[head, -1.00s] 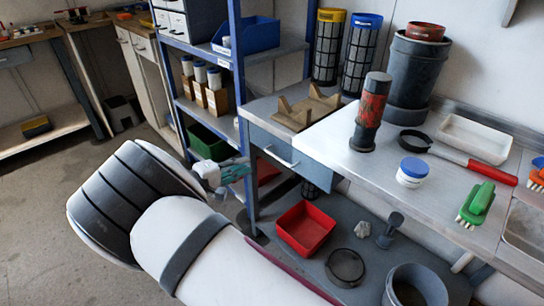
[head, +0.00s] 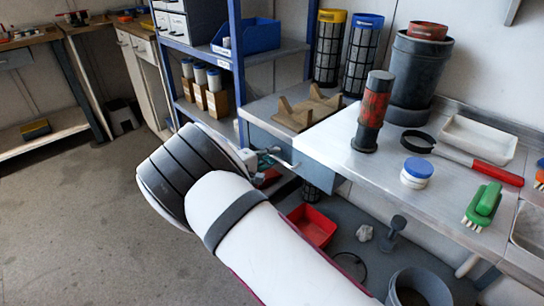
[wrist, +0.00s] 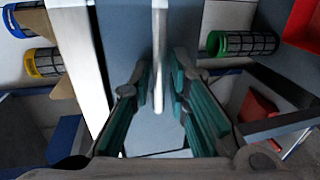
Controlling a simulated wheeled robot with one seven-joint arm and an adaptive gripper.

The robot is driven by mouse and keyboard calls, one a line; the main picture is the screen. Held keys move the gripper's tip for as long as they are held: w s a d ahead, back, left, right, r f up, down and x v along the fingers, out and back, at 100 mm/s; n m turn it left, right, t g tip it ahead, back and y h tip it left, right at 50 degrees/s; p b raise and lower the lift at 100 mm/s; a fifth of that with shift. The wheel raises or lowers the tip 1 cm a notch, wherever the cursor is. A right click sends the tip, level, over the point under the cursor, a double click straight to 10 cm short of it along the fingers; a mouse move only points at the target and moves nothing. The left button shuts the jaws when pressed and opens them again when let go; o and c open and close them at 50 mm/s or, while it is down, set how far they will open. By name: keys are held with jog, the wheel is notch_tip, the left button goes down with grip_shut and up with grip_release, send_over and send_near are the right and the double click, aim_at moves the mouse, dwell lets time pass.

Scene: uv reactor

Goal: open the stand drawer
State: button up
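The stand drawer (head: 318,172) has a blue-grey front below the pale top of the stand and appears closed. Its pale bar handle (wrist: 160,45) runs up the middle of the wrist view, in front of the blue-grey face. My gripper (wrist: 160,80) is open, with teal-padded fingers on either side of the handle. A gap shows between the bar and the finger pads, so it is not clamped. In the head view my gripper (head: 268,158) is at the drawer front, with my arm hiding part of it.
A wooden cradle (head: 306,106) sits on the stand. The blue shelf post (head: 238,75) rises close left of my gripper. A red bin (head: 315,224) and a grey bucket (head: 420,287) are below. The floor at left is clear.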

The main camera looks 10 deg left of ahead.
grip_shut()
jog(key=f+v, duration=0.2)
jog(key=v, duration=1)
jog(key=s+f+b+v, duration=0.1)
jog(key=f+v, duration=0.2)
jog(key=v, duration=1)
jog(key=shift+s+a+f+b, duration=0.2)
jog(key=shift+s+a+b, duration=0.1)
jog(key=shift+a, duration=0.25)
grip_release()
